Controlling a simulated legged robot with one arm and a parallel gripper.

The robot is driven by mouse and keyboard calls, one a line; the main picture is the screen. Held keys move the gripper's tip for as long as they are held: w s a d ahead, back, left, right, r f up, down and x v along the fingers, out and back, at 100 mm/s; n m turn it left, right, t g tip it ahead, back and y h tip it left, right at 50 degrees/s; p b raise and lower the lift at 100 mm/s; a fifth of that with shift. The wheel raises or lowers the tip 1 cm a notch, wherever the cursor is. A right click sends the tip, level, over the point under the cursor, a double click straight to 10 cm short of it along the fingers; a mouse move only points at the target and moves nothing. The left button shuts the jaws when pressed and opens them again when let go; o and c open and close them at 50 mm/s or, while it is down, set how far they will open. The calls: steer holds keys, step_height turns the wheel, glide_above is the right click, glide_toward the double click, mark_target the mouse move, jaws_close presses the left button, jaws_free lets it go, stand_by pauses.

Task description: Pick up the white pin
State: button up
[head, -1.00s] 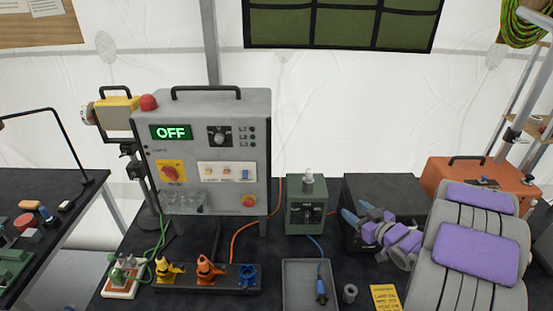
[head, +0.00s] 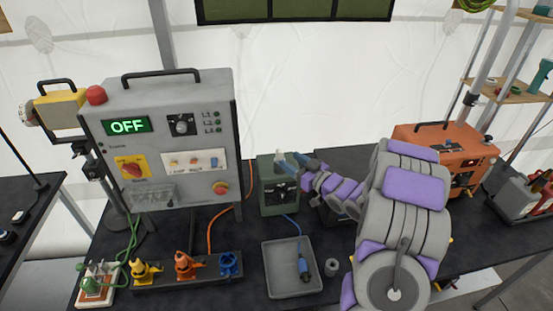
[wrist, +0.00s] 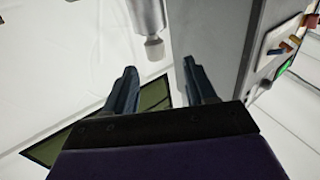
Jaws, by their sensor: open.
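The white pin (head: 279,155) stands upright on top of the green box (head: 267,190) in the head view. In the wrist view, which looks upside down, a pale cylinder with a narrower knobbed end, apparently this pin (wrist: 150,22), hangs from the top edge, roughly in line with the gap between the fingers. My gripper (head: 291,160) is open and empty, its blue fingers just right of the pin and over the green box's upper right. The open fingers also show in the wrist view (wrist: 159,68), apart from the pin.
The grey control panel (head: 170,150) reading OFF stands close left of the green box. A grey tray (head: 270,268) with a blue plug (head: 304,268) and a grey ring (head: 331,267) lie in front. An orange case (head: 430,145) is at the right.

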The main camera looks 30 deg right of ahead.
mark_target(280, 150)
steer(key=shift+w+d+f, duration=0.1)
steer(key=shift+w+d, duration=0.2)
steer(key=shift+w, duration=0.3)
steer(key=shift+w+d+f, duration=0.1)
steer(key=shift+w+d, duration=0.2)
steer(key=shift+w, duration=0.3)
steer(key=w+a, duration=0.2)
steer(key=w+a+b, duration=0.1)
steer(key=w, duration=0.1)
steer(key=shift+a+r, duration=0.3)
steer(key=shift+w, duration=0.2)
steer(key=shift+d, duration=0.65)
steer(key=shift+d+f, duration=0.1)
steer(key=shift+d, duration=0.1)
steer(key=shift+c, duration=0.6)
steer(key=shift+a, duration=0.65)
steer(key=c, duration=0.6)
steer(key=shift+c, duration=1.3)
steer(key=shift+d, duration=0.2)
